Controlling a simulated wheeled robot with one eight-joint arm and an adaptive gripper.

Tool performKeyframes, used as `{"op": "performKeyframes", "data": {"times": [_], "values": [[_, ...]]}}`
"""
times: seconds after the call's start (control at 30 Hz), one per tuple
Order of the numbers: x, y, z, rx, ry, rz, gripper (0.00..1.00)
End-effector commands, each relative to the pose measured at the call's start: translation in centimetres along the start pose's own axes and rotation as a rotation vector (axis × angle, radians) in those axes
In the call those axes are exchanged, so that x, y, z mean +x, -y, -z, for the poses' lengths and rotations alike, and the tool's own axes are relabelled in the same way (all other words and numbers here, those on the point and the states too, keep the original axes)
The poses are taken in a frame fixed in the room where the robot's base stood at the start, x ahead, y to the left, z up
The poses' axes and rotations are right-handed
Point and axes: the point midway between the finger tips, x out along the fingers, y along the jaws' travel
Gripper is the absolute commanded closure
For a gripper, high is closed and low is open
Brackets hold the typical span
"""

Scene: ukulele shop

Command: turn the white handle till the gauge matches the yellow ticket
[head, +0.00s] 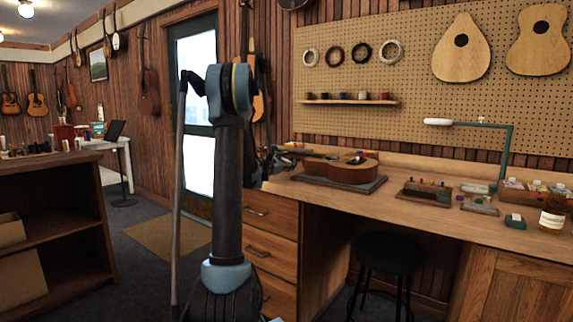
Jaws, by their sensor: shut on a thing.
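A brown ukulele (346,167) lies on its back on a dark flat mat (362,188) on the workbench, its neck pointing left. My gripper (283,155) shows only in part, small and dark, at the ukulele's head end behind my upright arm. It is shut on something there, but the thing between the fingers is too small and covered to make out. I cannot make out the white handle, the gauge or the yellow ticket in this view.
A small rack of tools (426,192), a green lamp (510,150), a small green box (515,221) and an amber bottle (552,214) stand on the bench to the right. A black stool (390,252) is under it. A dark shelf unit (55,225) stands at the left.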

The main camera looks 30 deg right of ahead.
Motion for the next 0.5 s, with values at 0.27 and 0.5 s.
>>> {"op": "performKeyframes", "data": {"times": [0.27, 0.5], "values": [[0.02, -0.18, 0.06, 0.204, -0.002, -0.003, 0.71], [0.02, -0.15, 0.06, 0.322, -0.002, -0.002, 0.71]]}}
